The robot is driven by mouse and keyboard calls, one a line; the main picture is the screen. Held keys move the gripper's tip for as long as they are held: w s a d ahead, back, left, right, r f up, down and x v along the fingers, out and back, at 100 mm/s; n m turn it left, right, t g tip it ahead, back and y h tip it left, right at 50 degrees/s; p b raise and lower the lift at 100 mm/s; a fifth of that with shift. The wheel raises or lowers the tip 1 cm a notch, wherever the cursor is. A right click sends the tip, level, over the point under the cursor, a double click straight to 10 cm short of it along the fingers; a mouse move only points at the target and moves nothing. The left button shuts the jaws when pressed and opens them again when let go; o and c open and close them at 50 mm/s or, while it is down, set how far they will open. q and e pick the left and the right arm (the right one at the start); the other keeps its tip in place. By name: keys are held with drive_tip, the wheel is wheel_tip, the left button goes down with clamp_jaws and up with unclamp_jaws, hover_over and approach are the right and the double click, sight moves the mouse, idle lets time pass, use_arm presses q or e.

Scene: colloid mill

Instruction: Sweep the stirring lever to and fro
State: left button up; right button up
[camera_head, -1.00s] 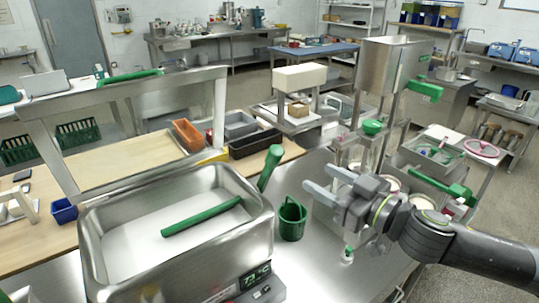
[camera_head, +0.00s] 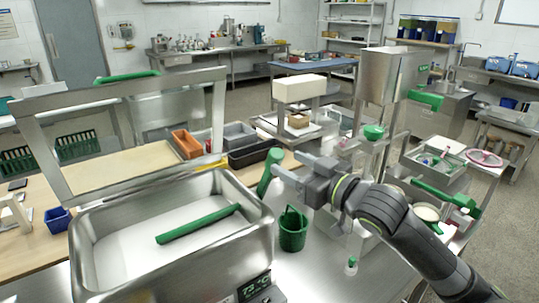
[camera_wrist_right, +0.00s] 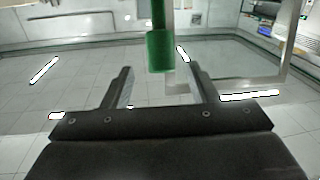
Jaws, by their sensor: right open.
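A green upright grip (camera_head: 266,176), which looks like the stirring lever's handle, leans at the right rear corner of the steel tank (camera_head: 262,222). A long green bar (camera_head: 198,225) lies across the white contents of the tank. My right gripper (camera_head: 287,166) is open and empty, its fingertips close to the green grip on its right side. In the right wrist view the green grip (camera_wrist_right: 160,52) shows between and beyond the two spread fingers (camera_wrist_right: 160,85); I cannot tell whether they touch it. The lever's lower end is hidden. My left gripper is not in view.
A green mug (camera_head: 293,230) stands just right of the tank, below my right gripper. A small green-capped bottle (camera_head: 351,266) stands on the steel table. A steel frame (camera_head: 150,85) rises behind the tank. A hopper machine (camera_head: 388,75) stands behind my right arm.

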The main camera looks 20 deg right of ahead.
hover_over(266, 179)
drive_tip(key=shift+s+d+p, duration=0.2)
drive_tip(key=shift+d+p, duration=0.1)
drive_tip(key=shift+p, duration=0.1)
clamp_jaws()
idle(0.3)
